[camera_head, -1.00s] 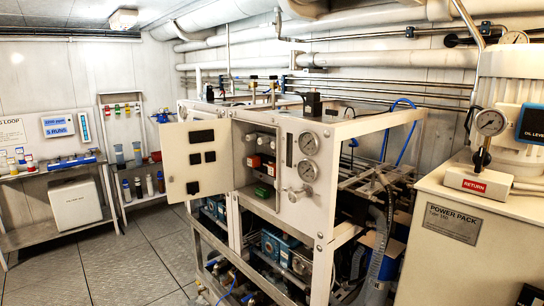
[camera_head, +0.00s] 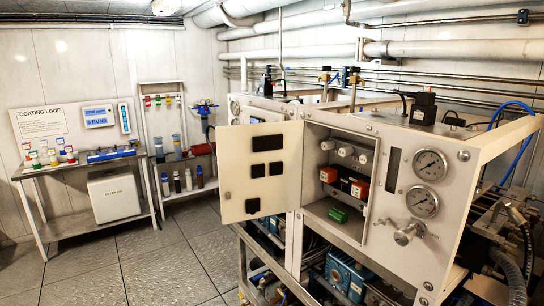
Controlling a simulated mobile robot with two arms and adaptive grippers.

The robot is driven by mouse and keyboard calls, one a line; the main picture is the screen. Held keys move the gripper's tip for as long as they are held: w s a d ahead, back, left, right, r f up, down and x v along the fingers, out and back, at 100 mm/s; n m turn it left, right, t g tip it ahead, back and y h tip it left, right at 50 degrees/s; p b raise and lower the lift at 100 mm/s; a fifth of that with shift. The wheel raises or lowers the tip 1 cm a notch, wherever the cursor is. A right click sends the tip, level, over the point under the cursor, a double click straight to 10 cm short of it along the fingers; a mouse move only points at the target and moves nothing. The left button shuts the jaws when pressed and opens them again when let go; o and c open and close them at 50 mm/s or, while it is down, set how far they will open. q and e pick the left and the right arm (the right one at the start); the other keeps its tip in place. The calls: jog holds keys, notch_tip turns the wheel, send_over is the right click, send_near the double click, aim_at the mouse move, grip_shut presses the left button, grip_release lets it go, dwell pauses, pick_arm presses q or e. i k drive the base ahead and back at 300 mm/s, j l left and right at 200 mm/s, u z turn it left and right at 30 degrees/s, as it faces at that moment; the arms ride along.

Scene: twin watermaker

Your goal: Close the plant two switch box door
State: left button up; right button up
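The switch box door (camera_head: 261,170) is a white panel with several black switches or displays on it. It stands wide open, swung out to the left of its box. The open switch box (camera_head: 342,180) shows white round parts at the top, orange and black parts in the middle and a green block (camera_head: 338,214) at the bottom. It sits in the white front panel of the watermaker frame, left of two round gauges (camera_head: 430,165). Neither of my grippers shows in the head view.
A bench (camera_head: 45,170) with bottles and a white box stands at the left wall, with a narrow shelf rack (camera_head: 160,82) beside it. The grey plate floor (camera_head: 150,262) in front is clear. Pipes and hoses lie at the right.

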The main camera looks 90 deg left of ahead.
aim_at(260, 165)
jog(key=k+j, duration=0.15)
jog(key=j, duration=0.35)
jog(key=k+j, duration=0.1)
jog(key=j, duration=0.45)
jog(key=k+j, duration=0.15)
jog(key=j, duration=0.35)
jog(key=k+j, duration=0.15)
jog(key=j, duration=0.4)
jog(key=k+j, duration=0.1)
jog(key=j, duration=0.4)
jog(key=k+j, duration=0.15)
jog(key=j, duration=0.4)
jog(key=k+j, duration=0.15)
jog(key=j, duration=0.35)
jog(key=k+j, duration=0.1)
jog(key=j, duration=0.45)
